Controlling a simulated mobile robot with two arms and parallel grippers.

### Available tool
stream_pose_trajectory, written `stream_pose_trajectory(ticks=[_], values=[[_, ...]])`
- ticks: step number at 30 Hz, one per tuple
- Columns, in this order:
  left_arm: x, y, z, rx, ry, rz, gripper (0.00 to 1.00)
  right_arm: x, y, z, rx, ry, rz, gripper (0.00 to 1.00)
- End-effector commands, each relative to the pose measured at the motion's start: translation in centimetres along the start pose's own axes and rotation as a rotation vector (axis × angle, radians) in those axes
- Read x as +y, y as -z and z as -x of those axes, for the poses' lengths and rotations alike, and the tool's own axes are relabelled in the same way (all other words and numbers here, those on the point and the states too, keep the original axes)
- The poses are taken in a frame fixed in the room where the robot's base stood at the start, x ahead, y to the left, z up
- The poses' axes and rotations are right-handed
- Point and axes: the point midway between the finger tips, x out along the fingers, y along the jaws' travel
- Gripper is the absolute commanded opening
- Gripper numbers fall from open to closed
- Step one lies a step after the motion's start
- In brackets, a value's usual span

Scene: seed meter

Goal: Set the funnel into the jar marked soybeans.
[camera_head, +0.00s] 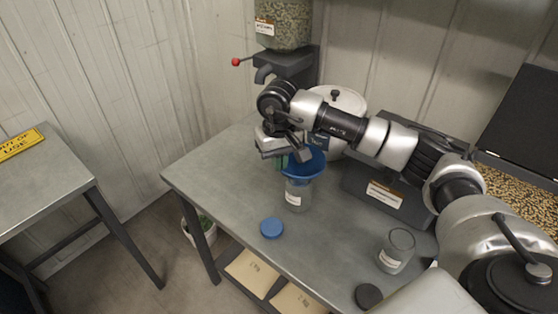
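The blue funnel (311,166) is upright at the mouth of a clear jar (298,196) with a white label too small to read. Its spout shows faintly inside or behind the jar's upper part. I cannot tell whether it rests fully on the rim. My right gripper (286,157) is at the funnel's upper left edge and hides part of it. Whether its fingers are shut on the funnel is unclear. A second clear jar (398,247) with a small unreadable label stands at the front right. My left gripper is out of view.
A blue lid (271,228) and a dark lid (368,296) lie on the grey table (225,185). Behind are a seed dispenser (287,62) with a red-knobbed lever, a white lidded container (346,101) and a grey labelled box (383,196). The table's front left is clear.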

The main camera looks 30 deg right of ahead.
Motion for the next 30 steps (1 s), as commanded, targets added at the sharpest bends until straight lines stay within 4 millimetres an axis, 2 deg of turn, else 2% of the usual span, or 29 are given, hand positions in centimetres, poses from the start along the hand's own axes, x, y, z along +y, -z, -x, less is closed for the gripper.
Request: stream_pose_trajectory(ticks=[6, 12, 18, 24, 30], values=[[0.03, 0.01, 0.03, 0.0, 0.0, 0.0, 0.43, 0.01, 0.0, 0.03, 0.0, 0.0, 0.0, 0.0], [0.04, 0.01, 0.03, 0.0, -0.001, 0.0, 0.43, 0.01, 0.0, 0.02, 0.0, 0.0, 0.0, 0.31], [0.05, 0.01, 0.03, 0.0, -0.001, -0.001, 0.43, 0.01, -0.01, 0.01, 0.0, 0.0, 0.0, 0.33], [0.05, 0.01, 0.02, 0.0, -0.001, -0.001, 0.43, 0.01, -0.01, -0.01, -0.001, 0.0, 0.0, 0.58], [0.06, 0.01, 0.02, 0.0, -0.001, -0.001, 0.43, 0.0, -0.01, 0.0, -0.001, 0.0, 0.0, 0.58]])
